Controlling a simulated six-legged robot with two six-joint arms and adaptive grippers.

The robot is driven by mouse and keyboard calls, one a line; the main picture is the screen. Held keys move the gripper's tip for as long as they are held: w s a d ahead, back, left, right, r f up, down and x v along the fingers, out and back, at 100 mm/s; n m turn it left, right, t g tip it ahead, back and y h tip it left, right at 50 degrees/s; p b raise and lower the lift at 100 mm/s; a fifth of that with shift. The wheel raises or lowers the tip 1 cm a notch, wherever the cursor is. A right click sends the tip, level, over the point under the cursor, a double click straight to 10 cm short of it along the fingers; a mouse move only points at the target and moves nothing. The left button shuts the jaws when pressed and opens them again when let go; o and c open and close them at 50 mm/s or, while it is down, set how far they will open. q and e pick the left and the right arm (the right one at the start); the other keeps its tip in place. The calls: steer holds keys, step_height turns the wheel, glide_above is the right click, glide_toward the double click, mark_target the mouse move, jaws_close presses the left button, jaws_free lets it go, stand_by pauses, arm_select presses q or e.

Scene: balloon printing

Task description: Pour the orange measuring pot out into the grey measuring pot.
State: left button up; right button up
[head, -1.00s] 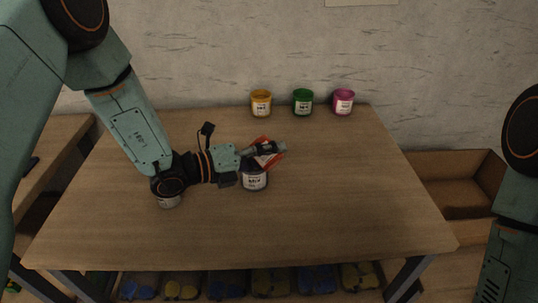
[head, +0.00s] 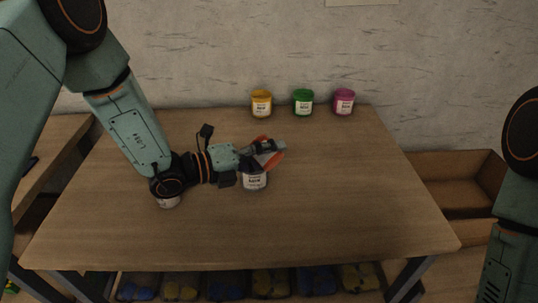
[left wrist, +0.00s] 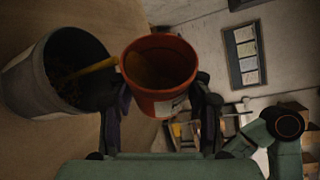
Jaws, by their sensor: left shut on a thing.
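My left gripper (head: 268,148) is shut on the orange measuring pot (head: 273,160), above the table's middle. The orange pot is strongly tilted. In the left wrist view the orange pot (left wrist: 158,95) sits between the two fingers, its mouth showing. A yellow stream (left wrist: 92,70) runs from its rim into the grey measuring pot (left wrist: 28,88). The inside of the grey pot is dark, so its level is hard to tell. In the head view the grey pot (head: 255,183) stands upright on the table just below the gripper, its top partly covered. My right gripper is out of view.
Yellow (head: 261,103), green (head: 302,102) and magenta (head: 344,101) pots stand along the back edge of the wooden table (head: 340,215). Another pot (head: 168,202) is partly hidden under my left arm. The table's right side is clear. An open brown box (head: 460,185) lies at right.

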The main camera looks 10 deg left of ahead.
arm_select(q)
steer(key=shift+n+b, duration=0.3)
steer(key=shift+n, duration=0.1)
stand_by(0.7)
steer(key=shift+s+a+f+n+h+b, duration=0.1)
steer(key=shift+f+n+h+b, duration=0.45)
steer(key=shift+b, duration=0.3)
stand_by(1.4)
steer(key=shift+a+n+b, duration=0.1)
steer(key=shift+n+b, duration=0.5)
steer(key=shift+n, duration=0.05)
stand_by(1.0)
steer(key=shift+w+a+r+n+t+h, duration=0.2)
steer(key=shift+w+r+n+t+h, duration=0.15)
steer(key=shift+n, duration=0.25)
stand_by(0.9)
steer(key=shift+w+a+r+n, duration=0.15)
steer(key=shift+r+n, duration=0.35)
steer(key=shift+r, duration=0.15)
stand_by(0.8)
